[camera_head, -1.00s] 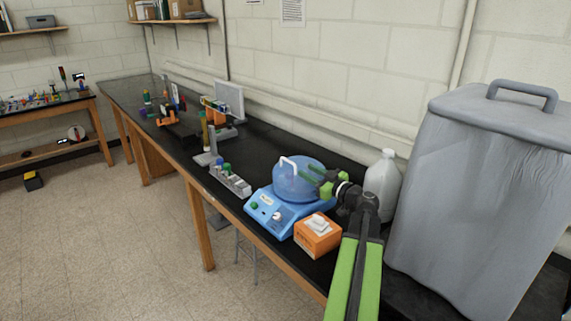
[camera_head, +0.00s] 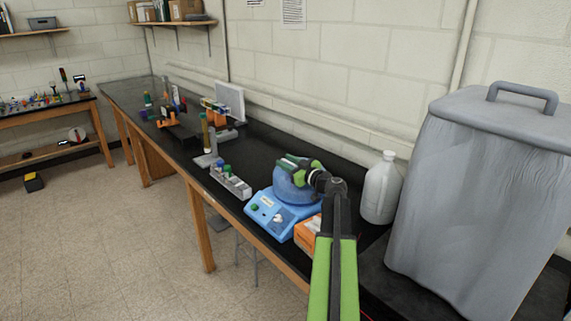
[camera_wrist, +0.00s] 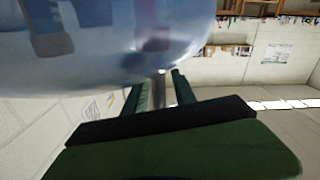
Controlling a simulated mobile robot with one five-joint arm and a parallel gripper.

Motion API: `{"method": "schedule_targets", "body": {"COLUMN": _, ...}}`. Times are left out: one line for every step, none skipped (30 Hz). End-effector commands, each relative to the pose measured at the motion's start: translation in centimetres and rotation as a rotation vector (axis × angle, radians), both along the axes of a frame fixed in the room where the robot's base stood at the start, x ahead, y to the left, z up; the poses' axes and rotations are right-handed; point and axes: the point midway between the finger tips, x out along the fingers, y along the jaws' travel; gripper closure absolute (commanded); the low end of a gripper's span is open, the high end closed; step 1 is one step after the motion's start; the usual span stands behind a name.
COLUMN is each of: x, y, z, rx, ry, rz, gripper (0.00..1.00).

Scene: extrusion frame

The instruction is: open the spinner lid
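The spinner (camera_head: 270,213) is a blue benchtop unit with a knob on its front panel, on the black bench. Its translucent blue domed lid (camera_head: 294,188) sits on top and looks closed. In the wrist view the lid (camera_wrist: 90,45) fills the upper left, very close above my fingers.
An orange box (camera_head: 308,233) stands right of the spinner, partly behind my arm. A white jug (camera_head: 381,190) and a large grey bin (camera_head: 480,190) are further right. A tube rack (camera_head: 231,182) stands to the left. The wall runs behind the bench.

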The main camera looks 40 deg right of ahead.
Motion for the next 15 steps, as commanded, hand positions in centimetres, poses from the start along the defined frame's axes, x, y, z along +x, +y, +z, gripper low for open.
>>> {"method": "schedule_targets", "body": {"x": -0.02, "y": -0.01, "z": 0.00, "rx": 0.000, "ry": 0.000, "rz": 0.000, "gripper": 0.71}}
{"method": "schedule_targets", "body": {"x": -0.02, "y": -0.01, "z": 0.00, "rx": 0.000, "ry": 0.000, "rz": 0.000, "gripper": 0.75}}
{"method": "schedule_targets", "body": {"x": -0.03, "y": -0.01, "z": 0.00, "rx": 0.000, "ry": 0.000, "rz": 0.000, "gripper": 0.81}}
{"method": "schedule_targets", "body": {"x": -0.03, "y": -0.02, "z": 0.00, "rx": 0.000, "ry": 0.000, "rz": 0.000, "gripper": 0.85}}
{"method": "schedule_targets", "body": {"x": -0.04, "y": -0.02, "z": 0.00, "rx": 0.000, "ry": 0.000, "rz": 0.000, "gripper": 0.89}}
{"method": "schedule_targets", "body": {"x": -0.04, "y": -0.02, "z": -0.01, "rx": 0.000, "ry": 0.000, "rz": 0.000, "gripper": 0.94}}
{"method": "schedule_targets", "body": {"x": -0.05, "y": -0.03, "z": 0.00, "rx": 0.000, "ry": 0.000, "rz": 0.000, "gripper": 0.98}}
{"method": "schedule_targets", "body": {"x": -0.05, "y": -0.04, "z": 0.00, "rx": 0.000, "ry": 0.000, "rz": 0.000, "gripper": 1.00}}
{"method": "schedule_targets", "body": {"x": -0.06, "y": -0.05, "z": 0.00, "rx": 0.000, "ry": 0.000, "rz": -0.001, "gripper": 1.00}}
{"method": "schedule_targets", "body": {"x": -0.06, "y": -0.06, "z": 0.00, "rx": 0.000, "ry": 0.000, "rz": -0.001, "gripper": 1.00}}
{"method": "schedule_targets", "body": {"x": -0.07, "y": -0.07, "z": -0.01, "rx": 0.000, "ry": 0.000, "rz": -0.001, "gripper": 1.00}}
{"method": "schedule_targets", "body": {"x": -0.08, "y": -0.08, "z": 0.00, "rx": 0.000, "ry": 0.000, "rz": -0.001, "gripper": 1.00}}
{"method": "schedule_targets", "body": {"x": -0.08, "y": -0.08, "z": 0.00, "rx": 0.000, "ry": 0.000, "rz": -0.001, "gripper": 1.00}}
{"method": "schedule_targets", "body": {"x": -0.09, "y": -0.09, "z": 0.00, "rx": 0.000, "ry": 0.000, "rz": -0.001, "gripper": 1.00}}
{"method": "schedule_targets", "body": {"x": -0.09, "y": -0.09, "z": 0.00, "rx": 0.000, "ry": 0.000, "rz": -0.001, "gripper": 1.00}}
